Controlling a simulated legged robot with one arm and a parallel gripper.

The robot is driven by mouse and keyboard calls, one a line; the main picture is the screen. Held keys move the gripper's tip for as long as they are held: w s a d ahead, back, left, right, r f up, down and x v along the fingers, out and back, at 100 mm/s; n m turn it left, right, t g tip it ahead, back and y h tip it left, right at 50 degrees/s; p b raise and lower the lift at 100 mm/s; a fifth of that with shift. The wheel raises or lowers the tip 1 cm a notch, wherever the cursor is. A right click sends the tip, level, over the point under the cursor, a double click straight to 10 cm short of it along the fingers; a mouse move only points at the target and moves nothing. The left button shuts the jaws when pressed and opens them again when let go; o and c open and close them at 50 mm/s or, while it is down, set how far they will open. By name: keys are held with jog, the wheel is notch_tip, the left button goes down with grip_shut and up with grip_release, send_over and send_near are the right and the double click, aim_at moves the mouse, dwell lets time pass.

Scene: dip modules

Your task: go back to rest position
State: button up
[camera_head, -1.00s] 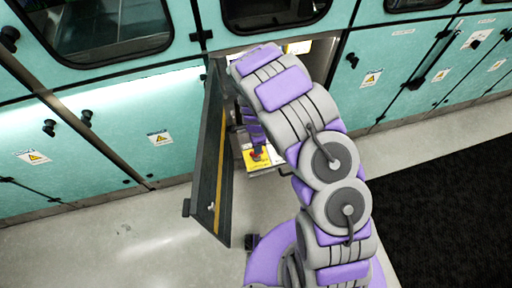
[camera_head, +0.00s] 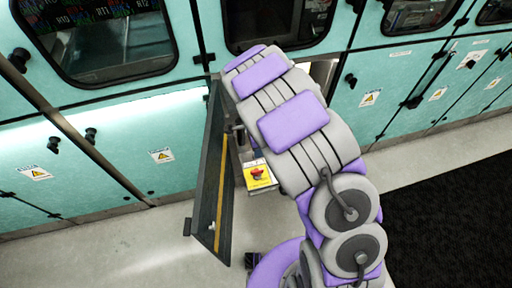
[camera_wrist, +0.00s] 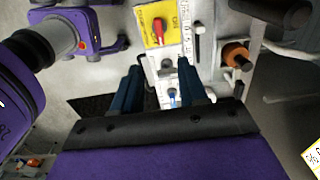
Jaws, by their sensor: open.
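My gripper (camera_wrist: 162,92) shows in the wrist view as two dark blue fingers set apart, with nothing between them. It points toward a white panel (camera_wrist: 172,68) that carries a yellow plate with a red rotary switch (camera_wrist: 158,28) and smaller knobs, one of them blue (camera_wrist: 172,95). I cannot tell how far the fingertips are from the panel. In the head view my purple and grey arm hides the gripper. The red switch on its yellow plate also shows there (camera_head: 258,173), inside the open cabinet, left of my arm.
An open dark cabinet door (camera_head: 212,180) stands out into the room left of my arm. Teal cabinets (camera_head: 120,135) with windows and black knobs line the wall. Grey floor (camera_head: 130,235) is clear at the left. An orange-brown round part (camera_wrist: 236,54) sits right of the panel.

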dwell(0.3)
jog(key=s+d+r+n, duration=0.3)
jog(key=s+d+r, duration=0.2)
jog(key=r, duration=0.3)
jog(key=s+d+r+n, duration=0.35)
jog(key=s+r, duration=0.25)
jog(key=r, duration=0.3)
jog(key=s+d+r+n, duration=0.2)
jog(key=s, duration=0.5)
jog(key=s+d+r+n+g+b, duration=0.1)
jog(key=s+d+r+n, duration=0.1)
jog(key=s, duration=0.5)
jog(key=s+d+r+n, duration=0.2)
jog(key=s+r+n, duration=0.1)
jog(key=s, duration=0.4)
jog(key=shift+s+n+g+b, duration=0.15)
jog(key=shift+n+g+b, duration=0.25)
jog(key=shift+n, duration=0.35)
jog(key=shift+r, duration=0.1)
